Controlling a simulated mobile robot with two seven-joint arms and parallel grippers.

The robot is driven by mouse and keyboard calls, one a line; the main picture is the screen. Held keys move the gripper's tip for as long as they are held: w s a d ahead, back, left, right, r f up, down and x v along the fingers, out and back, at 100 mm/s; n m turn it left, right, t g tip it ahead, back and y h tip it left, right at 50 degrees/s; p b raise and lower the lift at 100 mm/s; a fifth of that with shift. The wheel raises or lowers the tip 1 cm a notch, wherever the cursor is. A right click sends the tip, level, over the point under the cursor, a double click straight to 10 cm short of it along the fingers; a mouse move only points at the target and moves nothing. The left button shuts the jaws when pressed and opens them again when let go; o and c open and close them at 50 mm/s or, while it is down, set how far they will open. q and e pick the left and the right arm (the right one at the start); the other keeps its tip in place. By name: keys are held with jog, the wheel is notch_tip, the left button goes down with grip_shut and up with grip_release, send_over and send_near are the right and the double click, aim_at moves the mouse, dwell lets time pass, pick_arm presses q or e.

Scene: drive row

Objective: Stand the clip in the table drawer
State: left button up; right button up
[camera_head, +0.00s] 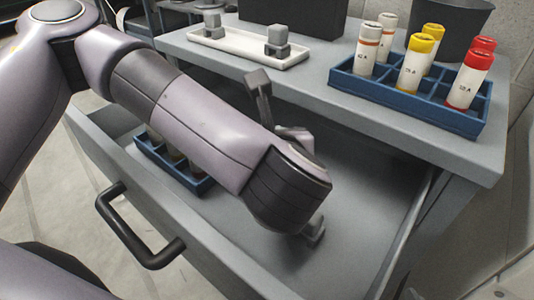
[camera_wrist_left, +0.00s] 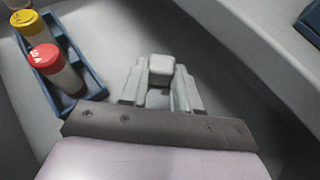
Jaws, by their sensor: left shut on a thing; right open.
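The clip (camera_wrist_left: 160,68), a small pale grey block, is between the fingers of my left gripper (camera_wrist_left: 160,90), which is shut on it above the drawer floor in the left wrist view. I cannot tell whether the clip touches the floor. The table drawer (camera_head: 345,225) is pulled open, with a black handle (camera_head: 140,235) on its front. In the head view my arm covers the drawer's middle and hides the clip.
In the drawer a blue rack (camera_wrist_left: 45,92) holds tubes with yellow and red caps. On the tabletop stand a white tray (camera_head: 215,43) with two grey pieces, a blue rack (camera_head: 405,105) of capped tubes and a dark bin (camera_head: 455,20). The drawer's right part is bare.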

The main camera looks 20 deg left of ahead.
pick_arm(q)
notch_tip(320, 180, down, 3)
jog(key=shift+f, duration=0.3)
jog(key=shift+r, duration=0.1)
pick_arm(e)
jog(key=shift+w+a, duration=0.1)
jog(key=shift+a, duration=0.25)
pick_arm(q)
jog(key=shift+b, duration=0.4)
pick_arm(e)
jog(key=shift+f, duration=0.15)
pick_arm(q)
jog(key=shift+f, duration=0.2)
jog(key=o, duration=0.8)
jog(key=shift+o, duration=1.2)
pick_arm(e)
jog(key=shift+w+a+y, duration=0.2)
jog(key=shift+y, duration=0.1)
pick_arm(q)
jog(key=shift+r, duration=0.1)
pick_arm(e)
jog(key=shift+r, duration=0.2)
